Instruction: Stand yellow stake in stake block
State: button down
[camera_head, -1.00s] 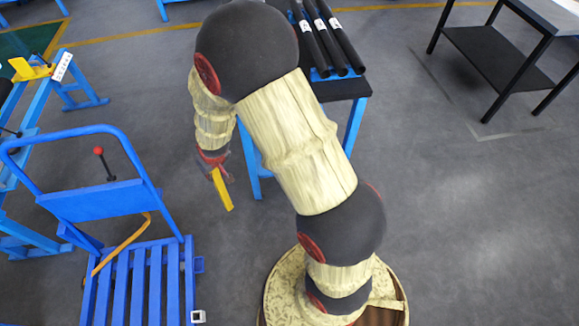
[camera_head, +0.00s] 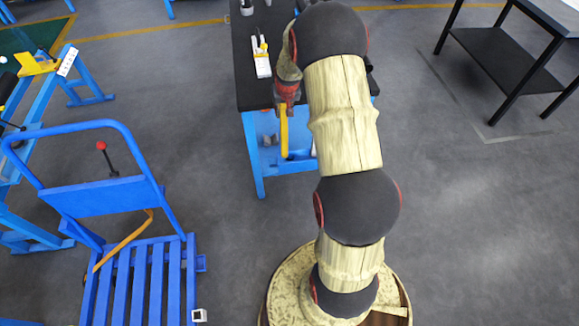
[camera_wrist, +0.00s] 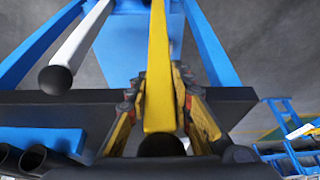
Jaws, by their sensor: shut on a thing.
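The yellow stake (camera_head: 284,132) hangs down from my gripper (camera_head: 286,98), in front of the blue-legged bench, in the head view. In the wrist view, the stake (camera_wrist: 158,60) runs up the middle of the picture, clamped between the fingers of my gripper (camera_wrist: 160,105). On the bench's black top, a narrow white block (camera_head: 262,64) has a small yellow and dark piece on it. I cannot tell for sure whether this is the stake block. The held stake is apart from it.
The black bench top (camera_head: 252,92) lies close to my gripper. A blue trolley (camera_head: 98,205) stands at left, with a blue stand carrying a yellow fixture (camera_head: 36,66) behind it. A black table (camera_head: 500,68) is at far right. Floor between trolley and bench is clear.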

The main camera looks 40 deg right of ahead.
aim_at(284, 126)
notch_tip(284, 126, down, 10)
jog(key=d+b, duration=0.2)
jog(key=b, duration=0.1)
jog(key=shift+s+d+r, duration=0.15)
jog(key=shift+d, duration=0.2)
jog(key=shift+b, duration=0.3)
jog(key=c, duration=1.6)
grip_release()
jog(key=shift+s+f, duration=0.1)
jog(key=shift+f, duration=0.1)
